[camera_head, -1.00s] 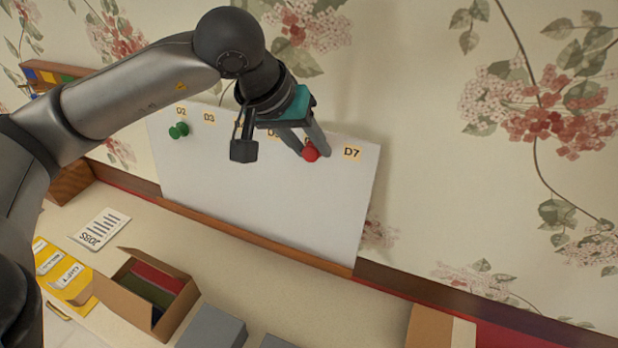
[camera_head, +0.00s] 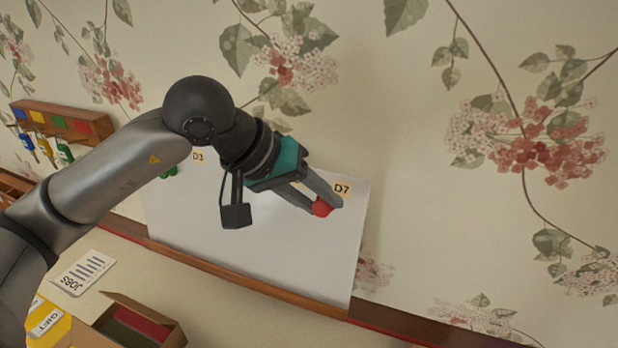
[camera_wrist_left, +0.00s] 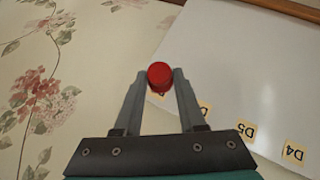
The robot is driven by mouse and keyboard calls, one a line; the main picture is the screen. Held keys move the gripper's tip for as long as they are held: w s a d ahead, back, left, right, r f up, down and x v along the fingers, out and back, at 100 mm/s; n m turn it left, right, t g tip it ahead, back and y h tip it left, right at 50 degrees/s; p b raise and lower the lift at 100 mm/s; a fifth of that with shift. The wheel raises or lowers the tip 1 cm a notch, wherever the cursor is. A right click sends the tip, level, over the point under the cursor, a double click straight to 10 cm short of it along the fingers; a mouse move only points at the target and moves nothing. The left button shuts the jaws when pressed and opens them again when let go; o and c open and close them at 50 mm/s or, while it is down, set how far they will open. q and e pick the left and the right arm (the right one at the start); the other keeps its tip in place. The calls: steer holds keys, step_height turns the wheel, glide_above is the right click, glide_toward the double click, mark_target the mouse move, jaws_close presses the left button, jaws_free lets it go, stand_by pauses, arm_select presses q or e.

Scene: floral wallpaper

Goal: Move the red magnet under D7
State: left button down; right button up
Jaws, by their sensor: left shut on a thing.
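The red magnet (camera_head: 321,208) is between the fingertips of my left gripper (camera_head: 324,203), which is shut on it. In the head view it is at the whiteboard's (camera_head: 270,240) upper right, below and a little left of the D7 label (camera_head: 342,188). The left wrist view shows the red magnet (camera_wrist_left: 160,75) between both fingers, over the board near its side edge. I cannot tell whether it touches the board. My right gripper is not in view.
A green magnet (camera_head: 171,172) is partly hidden behind my left arm, near the D3 label (camera_head: 198,156). Below the board are a wooden ledge (camera_head: 270,284), a JOBS sheet (camera_head: 83,272) and an open cardboard box (camera_head: 160,322). A key rack (camera_head: 60,120) hangs at left.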

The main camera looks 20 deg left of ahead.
arm_select(q)
steer(key=shift+n+t+h, duration=0.4)
steer(key=shift+n+h, duration=0.5)
steer(key=shift+s+d+f+b, duration=0.25)
steer(key=shift+s+f, duration=0.45)
steer(key=shift+f, duration=0.25)
steer(key=shift+s+d+f+b, duration=0.25)
steer(key=shift+s+f, duration=0.45)
steer(key=shift+f, duration=0.25)
steer(key=shift+w, duration=0.1)
steer(key=shift+w+a+f+p, duration=0.1)
steer(key=shift+w+f+p, duration=0.1)
steer(key=shift+w, duration=0.8)
steer(key=shift+w+f+p, duration=0.15)
steer(key=shift+w+p, duration=0.1)
steer(key=shift+w, duration=0.7)
steer(key=shift+w+a+f+p, duration=0.1)
steer(key=shift+w+f+p, duration=0.1)
steer(key=shift+w, duration=0.8)
steer(key=shift+w, duration=0.3)
steer(key=shift+c, duration=2)
jaws_free()
